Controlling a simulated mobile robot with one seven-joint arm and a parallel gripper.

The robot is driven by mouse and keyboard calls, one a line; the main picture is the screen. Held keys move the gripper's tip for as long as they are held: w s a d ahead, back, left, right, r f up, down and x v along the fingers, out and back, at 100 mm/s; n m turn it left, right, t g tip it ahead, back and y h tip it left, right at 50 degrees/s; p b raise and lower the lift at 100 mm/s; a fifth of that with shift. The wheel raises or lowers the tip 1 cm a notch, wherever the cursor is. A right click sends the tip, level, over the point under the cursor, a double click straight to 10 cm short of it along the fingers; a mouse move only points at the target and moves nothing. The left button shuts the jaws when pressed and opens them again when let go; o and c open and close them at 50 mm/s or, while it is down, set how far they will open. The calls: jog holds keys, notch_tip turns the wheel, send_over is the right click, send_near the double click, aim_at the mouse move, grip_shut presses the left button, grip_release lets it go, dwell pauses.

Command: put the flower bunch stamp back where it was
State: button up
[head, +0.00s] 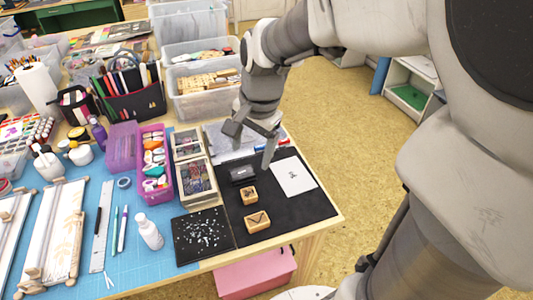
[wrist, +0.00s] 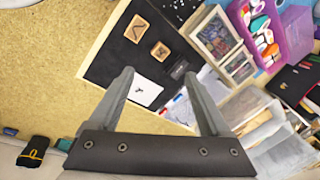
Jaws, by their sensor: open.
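Two wooden block stamps stand apart on the black mat (head: 305,207). The upper stamp (head: 249,195) has a compact dark picture on top, perhaps the flower bunch; it also shows in the wrist view (wrist: 160,50). The lower stamp (head: 257,221) has a V-like line picture and shows in the wrist view (wrist: 137,29). A white card (head: 293,177) with a small dark print lies on the mat's right side. A black inkpad (head: 242,174) sits above the upper stamp. My gripper (head: 250,146) is open and empty, above the mat's far edge, away from both stamps.
A speckled black square (head: 203,236) lies left of the mat. Wooden compartment boxes (head: 196,181) and a purple bin (head: 154,165) stand further left, with a white bottle (head: 148,232) in front. Clear bins stand behind. The mat's front right is bare, near the table edge.

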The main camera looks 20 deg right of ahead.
jog(key=s+r+n+t+h, duration=0.1)
jog(key=s+r+n+t, duration=0.2)
jog(key=s+r+n, duration=0.3)
jog(key=s+n, duration=0.4)
jog(key=s, duration=0.3)
jog(key=shift+s+d+r+n, duration=0.15)
jog(key=shift+d+r+n, duration=0.1)
jog(key=shift+n, duration=0.15)
notch_tip(320, 180, up, 8)
jog(key=p, duration=0.8)
jog(key=shift+r, duration=0.25)
